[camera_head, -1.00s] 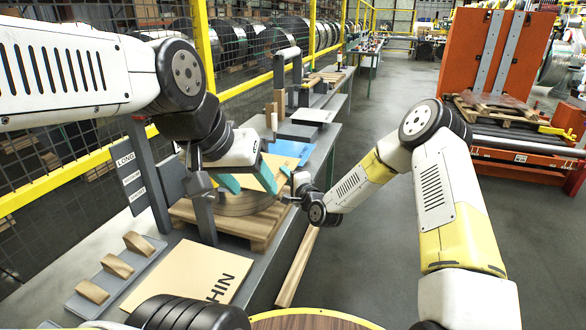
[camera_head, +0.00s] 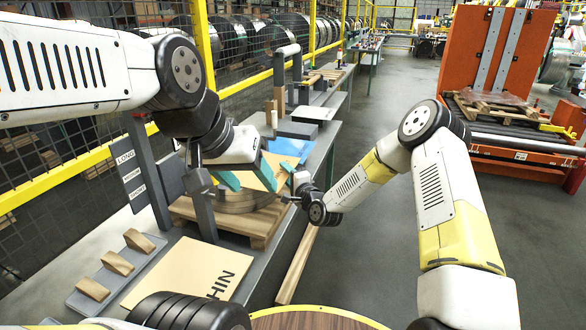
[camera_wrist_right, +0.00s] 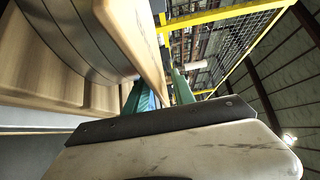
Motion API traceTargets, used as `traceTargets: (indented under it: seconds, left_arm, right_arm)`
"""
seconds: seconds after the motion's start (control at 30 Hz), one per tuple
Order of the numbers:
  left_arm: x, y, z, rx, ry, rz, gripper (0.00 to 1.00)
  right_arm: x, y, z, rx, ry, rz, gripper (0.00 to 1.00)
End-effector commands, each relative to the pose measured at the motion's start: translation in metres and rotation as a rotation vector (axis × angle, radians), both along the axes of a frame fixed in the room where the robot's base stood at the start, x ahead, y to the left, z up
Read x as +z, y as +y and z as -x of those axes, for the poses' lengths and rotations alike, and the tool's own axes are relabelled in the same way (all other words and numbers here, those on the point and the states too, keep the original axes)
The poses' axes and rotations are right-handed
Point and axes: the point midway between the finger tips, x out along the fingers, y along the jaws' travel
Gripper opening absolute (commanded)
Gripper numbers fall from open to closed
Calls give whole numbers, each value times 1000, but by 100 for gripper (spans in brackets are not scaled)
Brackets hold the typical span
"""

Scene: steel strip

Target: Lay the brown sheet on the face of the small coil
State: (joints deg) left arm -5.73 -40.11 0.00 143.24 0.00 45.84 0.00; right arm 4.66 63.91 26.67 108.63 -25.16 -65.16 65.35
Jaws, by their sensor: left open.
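The brown sheet (camera_head: 266,176) is at the top of the small coil (camera_head: 238,201), which lies on a wooden pallet (camera_head: 262,226). In the right wrist view the sheet (camera_wrist_right: 142,38) shows nearly edge-on beside the coil (camera_wrist_right: 82,38); whether it lies flat on the face is unclear. My left gripper (camera_head: 243,172) is open at the sheet's left side. My right gripper (camera_head: 289,171) is at its right edge. In the right wrist view its teal fingers (camera_wrist_right: 160,92) stand apart on both sides of the sheet, and appear open.
A board lettered "HIN" (camera_head: 190,270) lies on the bench in front, beside a grey tray with wooden wedges (camera_head: 117,263). A blue sheet (camera_head: 288,148) lies behind the coil. A grey post (camera_head: 204,215) stands close in front of the pallet.

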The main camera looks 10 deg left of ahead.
Motion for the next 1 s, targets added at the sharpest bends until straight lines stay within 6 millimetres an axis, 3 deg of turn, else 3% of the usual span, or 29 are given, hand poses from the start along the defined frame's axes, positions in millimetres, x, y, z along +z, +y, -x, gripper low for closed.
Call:
traceTargets:
  seconds: [0.27,0.5,0.7,1.0]
  left_arm:
    - [0,0,0,0,0,0,56]
    - [0,0,0,0,0,0,56]
    - [0,0,0,0,0,0,56]
    - [0,0,0,0,0,0,56]
  right_arm:
    - [-1,-8,9,-1,4,2,31]
    - [-1,-32,43,-1,2,0,31]
    - [-1,-44,61,-1,2,0,31]
    - [0,-46,63,0,0,0,31]
